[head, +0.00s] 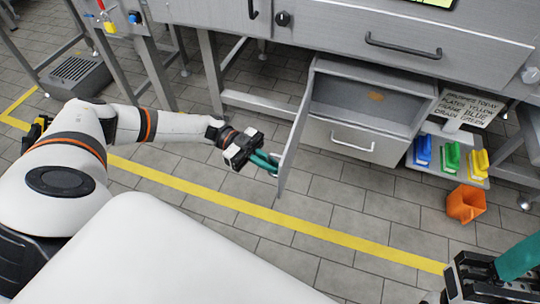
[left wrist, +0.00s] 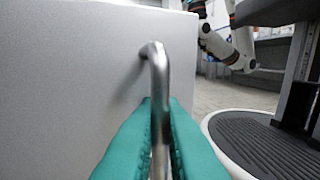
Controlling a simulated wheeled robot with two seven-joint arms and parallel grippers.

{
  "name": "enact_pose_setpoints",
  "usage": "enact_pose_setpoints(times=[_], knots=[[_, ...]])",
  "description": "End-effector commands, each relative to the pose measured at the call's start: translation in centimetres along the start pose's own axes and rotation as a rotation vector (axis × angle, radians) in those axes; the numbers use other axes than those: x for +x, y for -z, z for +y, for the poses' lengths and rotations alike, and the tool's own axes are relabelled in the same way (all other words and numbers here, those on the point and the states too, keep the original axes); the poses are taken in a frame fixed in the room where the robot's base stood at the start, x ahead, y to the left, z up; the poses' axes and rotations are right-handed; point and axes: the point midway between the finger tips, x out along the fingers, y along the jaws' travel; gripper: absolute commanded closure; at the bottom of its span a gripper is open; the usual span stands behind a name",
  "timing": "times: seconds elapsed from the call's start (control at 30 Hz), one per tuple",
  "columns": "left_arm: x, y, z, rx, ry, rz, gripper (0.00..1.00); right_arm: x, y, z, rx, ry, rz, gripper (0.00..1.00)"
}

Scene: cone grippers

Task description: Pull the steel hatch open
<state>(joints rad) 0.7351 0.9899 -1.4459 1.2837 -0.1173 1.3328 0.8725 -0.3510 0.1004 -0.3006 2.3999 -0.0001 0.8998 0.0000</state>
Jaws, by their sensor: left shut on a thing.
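The steel hatch (head: 293,145) stands swung wide open, seen nearly edge-on, on the left side of a grey cabinet whose inside (head: 362,103) shows. My left gripper (head: 268,161) is at the hatch's outer face. In the left wrist view its teal fingers (left wrist: 160,135) are shut on the hatch's bent metal handle (left wrist: 157,70), one on each side. The hatch face (left wrist: 70,80) fills the left of that view. My right gripper (head: 510,264) is partly in view at the lower right, away from the hatch; whether its fingers are apart cannot be told.
A drawer (head: 352,140) with a handle is below the opening. Blue, green and yellow brushes (head: 450,157) sit on a low tray at the right, with a sign (head: 472,105) behind. An orange container (head: 466,203) stands on the tiled floor.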

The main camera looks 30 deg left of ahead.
Motion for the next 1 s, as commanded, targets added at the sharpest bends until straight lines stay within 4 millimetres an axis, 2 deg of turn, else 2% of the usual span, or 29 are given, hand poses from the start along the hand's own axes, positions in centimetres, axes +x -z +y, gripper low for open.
enact_pose_setpoints(times=[0.3,0.43,0.57,0.8,1.0], knots=[[0.0,0.0,0.0,0.0,0.0,-0.001,0.86,0.0,0.0,0.0,0.0,0.0,-0.001,0.64],[-0.8,0.0,0.1,0.0,-0.003,0.002,0.86,0.2,-0.1,0.0,-0.001,0.0,-0.002,0.64],[-2.9,0.0,0.0,-0.001,-0.005,0.003,0.86,0.5,-0.1,0.0,-0.001,-0.001,-0.002,0.64],[-8.1,0.1,0.1,-0.001,-0.004,0.002,0.86,0.6,-0.1,0.0,-0.001,-0.001,-0.003,0.64],[-11.1,0.1,0.1,-0.001,-0.003,0.001,0.86,0.3,-0.1,0.0,-0.001,-0.001,-0.003,0.64]])
